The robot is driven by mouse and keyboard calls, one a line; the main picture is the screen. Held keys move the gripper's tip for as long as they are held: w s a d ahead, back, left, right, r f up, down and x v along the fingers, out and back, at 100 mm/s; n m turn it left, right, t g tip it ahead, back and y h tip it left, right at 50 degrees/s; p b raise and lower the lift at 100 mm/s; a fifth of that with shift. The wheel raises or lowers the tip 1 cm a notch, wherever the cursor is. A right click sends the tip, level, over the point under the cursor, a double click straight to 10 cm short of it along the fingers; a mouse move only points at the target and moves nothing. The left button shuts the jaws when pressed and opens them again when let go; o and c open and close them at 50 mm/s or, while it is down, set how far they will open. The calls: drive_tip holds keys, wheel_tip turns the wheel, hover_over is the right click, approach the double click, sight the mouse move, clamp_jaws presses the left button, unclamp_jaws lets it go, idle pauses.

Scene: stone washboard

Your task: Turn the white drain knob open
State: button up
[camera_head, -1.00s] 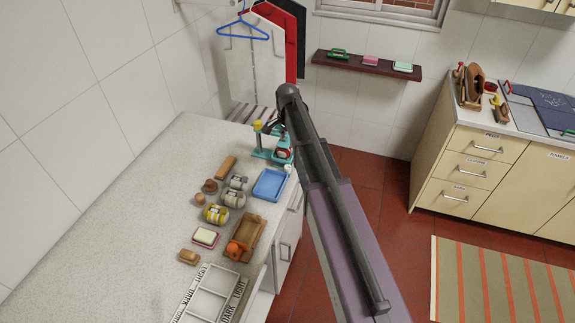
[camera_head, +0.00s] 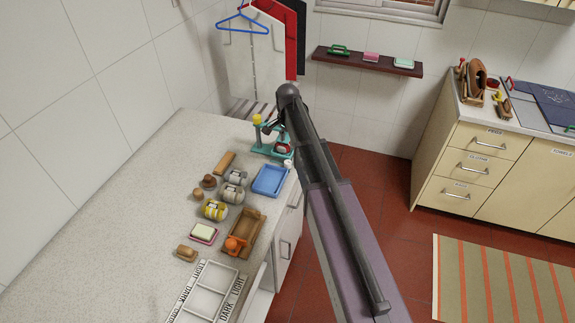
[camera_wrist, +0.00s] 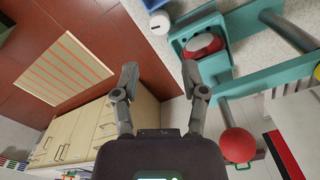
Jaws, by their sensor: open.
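The white drain knob (camera_wrist: 159,22) shows at the top of the wrist view, a small white cylinder with a blue part. It also shows in the head view (camera_head: 288,163) at the counter edge, beside a teal device (camera_head: 268,150). In the wrist view the teal device (camera_wrist: 217,69) has a red piece inside and a red ball on a lever. My gripper (camera_wrist: 160,80) is open and empty. Its fingertips appear below the knob in the picture, apart from it. In the head view my arm largely hides the gripper.
A blue tray (camera_head: 270,180), a wooden tray (camera_head: 246,234), rollers and a soap dish (camera_head: 203,232) stand on the counter (camera_head: 125,190). The red floor (camera_head: 355,170) is open to the right. A drawer cabinet (camera_head: 470,165) stands beyond it.

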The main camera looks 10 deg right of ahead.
sight(287, 162)
drive_tip(key=shift+f+b, duration=5.1)
drive_tip(key=shift+f, duration=0.35)
clamp_jaws()
